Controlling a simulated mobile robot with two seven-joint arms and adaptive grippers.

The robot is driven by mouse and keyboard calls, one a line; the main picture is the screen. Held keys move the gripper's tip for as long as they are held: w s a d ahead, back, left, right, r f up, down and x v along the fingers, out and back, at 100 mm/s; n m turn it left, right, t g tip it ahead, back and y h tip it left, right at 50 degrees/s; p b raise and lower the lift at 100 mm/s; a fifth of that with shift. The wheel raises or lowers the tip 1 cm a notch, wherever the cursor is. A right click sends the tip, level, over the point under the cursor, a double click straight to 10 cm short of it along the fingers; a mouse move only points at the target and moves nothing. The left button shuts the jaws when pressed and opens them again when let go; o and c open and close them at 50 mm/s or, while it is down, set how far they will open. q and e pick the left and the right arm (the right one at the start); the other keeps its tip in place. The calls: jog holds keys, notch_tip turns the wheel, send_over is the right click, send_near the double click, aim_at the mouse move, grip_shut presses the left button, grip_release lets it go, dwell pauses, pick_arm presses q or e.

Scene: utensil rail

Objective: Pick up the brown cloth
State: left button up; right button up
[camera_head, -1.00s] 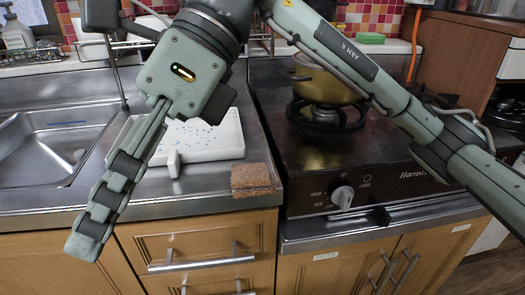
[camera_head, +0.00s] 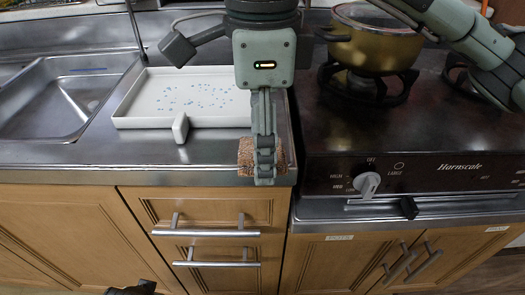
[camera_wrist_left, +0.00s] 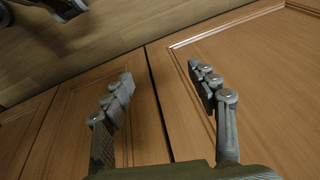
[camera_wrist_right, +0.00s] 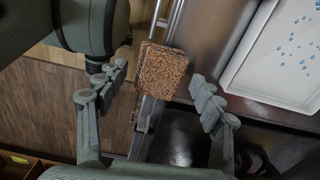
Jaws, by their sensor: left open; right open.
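The brown cloth (camera_head: 244,156) is a small, rough-textured folded block on the steel counter's front edge, left of the stove. My right gripper (camera_head: 264,178) hangs in front of and over it, hiding its middle. In the right wrist view the cloth (camera_wrist_right: 162,72) shows between the two spread fingers of the right gripper (camera_wrist_right: 159,82), which are open; whether they touch it I cannot tell. My left gripper (camera_wrist_left: 160,75) is open and empty, facing wooden cabinet doors, away from the cloth.
A sink (camera_head: 62,98) is farther left. The stove (camera_head: 420,130) with a gold pot (camera_head: 372,45) stands right. Drawer handles (camera_head: 205,233) stick out below.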

jog(key=shift+f, duration=0.65)
pick_arm(q)
jog(key=shift+s+f, duration=0.1)
jog(key=shift+f, duration=0.35)
pick_arm(e)
jog(key=c, duration=0.7)
pick_arm(q)
jog(key=shift+w+d+r, duration=0.1)
jog(key=shift+w+r, duration=0.1)
jog(key=shift+r, duration=0.05)
pick_arm(e)
jog(key=c, duration=0.6)
pick_arm(q)
jog(key=shift+f, duration=0.1)
pick_arm(e)
jog(key=shift+o, duration=0.2)
jog(key=shift+r, duration=0.1)
jog(key=shift+r, duration=0.25)
notch_tip(320, 180, up, 4)
jog(key=shift+w+f, duration=0.1)
jog(key=shift+f, duration=0.05)
pick_arm(q)
jog(key=shift+b+v, duration=0.55)
jog(key=shift+v, duration=0.55)
pick_arm(e)
jog(key=s+a+r, duration=0.2)
jog(key=a+r, duration=0.4)
jog(key=a, duration=0.5)
jog(key=shift+a+r, duration=0.3)
